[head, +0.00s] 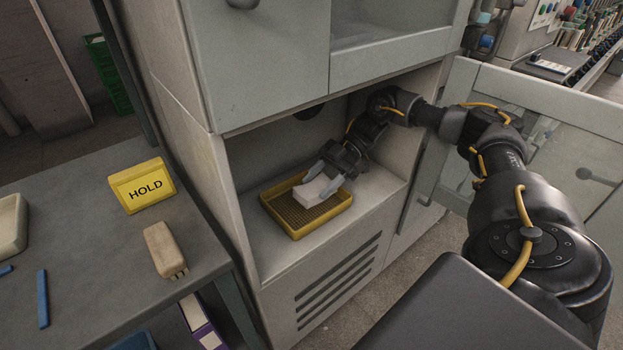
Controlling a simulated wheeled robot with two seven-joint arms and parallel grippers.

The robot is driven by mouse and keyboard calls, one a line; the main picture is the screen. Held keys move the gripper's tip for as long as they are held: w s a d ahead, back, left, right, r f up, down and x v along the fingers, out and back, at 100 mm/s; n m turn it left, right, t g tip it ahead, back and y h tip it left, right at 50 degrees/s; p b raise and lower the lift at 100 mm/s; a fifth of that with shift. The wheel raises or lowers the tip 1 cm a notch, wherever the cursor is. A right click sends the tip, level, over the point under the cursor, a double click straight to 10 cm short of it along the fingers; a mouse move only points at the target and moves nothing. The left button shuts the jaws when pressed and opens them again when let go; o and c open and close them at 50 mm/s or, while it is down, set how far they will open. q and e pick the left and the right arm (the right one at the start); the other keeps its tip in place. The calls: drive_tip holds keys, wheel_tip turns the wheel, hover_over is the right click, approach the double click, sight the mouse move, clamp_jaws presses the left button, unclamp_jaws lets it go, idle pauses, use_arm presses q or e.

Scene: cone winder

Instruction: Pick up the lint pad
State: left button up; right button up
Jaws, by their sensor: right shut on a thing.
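The lint pad (312,192) is a white block at the yellow mesh tray (287,224) inside the open cabinet compartment. My right gripper (322,183) reaches into the compartment from the right and is shut on the pad, with one finger on each side. The pad is over the tray's back part; I cannot tell whether it still touches the tray. My left gripper is not in view.
The cabinet door (570,125) stands open at the right, beside my right arm. The grey table (85,255) at the left holds a yellow HOLD sign (143,186) and a beige pronged block (165,249). The compartment walls and upper edge are close around my right wrist.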

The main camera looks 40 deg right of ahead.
drive_tip(key=s, duration=1.6)
drive_tip(key=shift+a, duration=0.2)
drive_tip(key=shift+a, duration=0.1)
